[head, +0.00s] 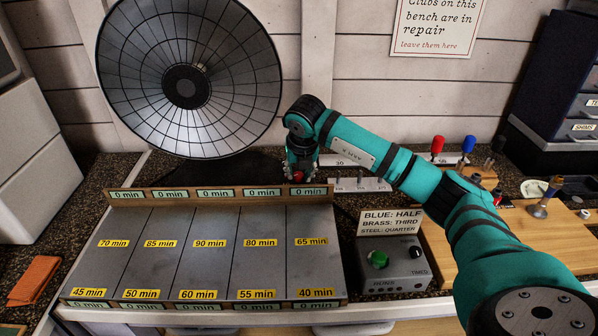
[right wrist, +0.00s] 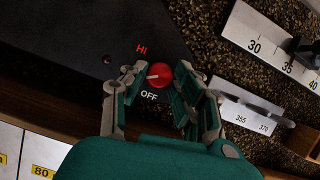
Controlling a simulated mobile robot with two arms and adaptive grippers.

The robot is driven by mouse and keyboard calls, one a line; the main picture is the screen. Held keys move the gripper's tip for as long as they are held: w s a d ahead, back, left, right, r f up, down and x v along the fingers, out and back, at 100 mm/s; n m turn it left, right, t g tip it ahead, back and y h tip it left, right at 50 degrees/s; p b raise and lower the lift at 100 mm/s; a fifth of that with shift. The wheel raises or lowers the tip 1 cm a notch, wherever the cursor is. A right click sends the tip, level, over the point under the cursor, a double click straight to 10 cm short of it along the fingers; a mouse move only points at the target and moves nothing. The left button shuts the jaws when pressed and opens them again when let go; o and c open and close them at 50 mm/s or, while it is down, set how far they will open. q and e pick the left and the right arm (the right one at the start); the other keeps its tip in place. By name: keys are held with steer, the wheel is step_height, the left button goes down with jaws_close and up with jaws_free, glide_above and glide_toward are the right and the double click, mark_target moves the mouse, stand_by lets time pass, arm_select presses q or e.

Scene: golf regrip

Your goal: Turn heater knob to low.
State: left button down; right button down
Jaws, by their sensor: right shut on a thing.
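The heater has a large round dish (head: 186,87) with a dark middle, on a black base (head: 225,169) behind the panelled board. Its red knob (right wrist: 159,75) is on the black base, between the labels "HI" (right wrist: 141,48) and "OFF" (right wrist: 149,96) in the right wrist view. The knob's pale mark points left in that view. My right gripper (head: 300,170) reaches down to the base's right end and is shut on the red knob, with a finger on each side; it also shows in the right wrist view (right wrist: 158,88). My left gripper is not in view.
A grey board (head: 140,262) with minute labels lies in front of the heater. A grey timer box (head: 393,267) with a green knob stands front right. A ruler strip (right wrist: 253,112) lies right of my gripper. Coloured-handled tools stand farther right, near a wooden board (head: 500,262).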

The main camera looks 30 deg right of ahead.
steer(key=c, duration=1)
jaws_free()
steer(key=shift+r, duration=0.15)
steer(key=v, duration=1.1)
steer(key=shift+s+r, duration=0.15)
steer(key=shift+r, duration=0.25)
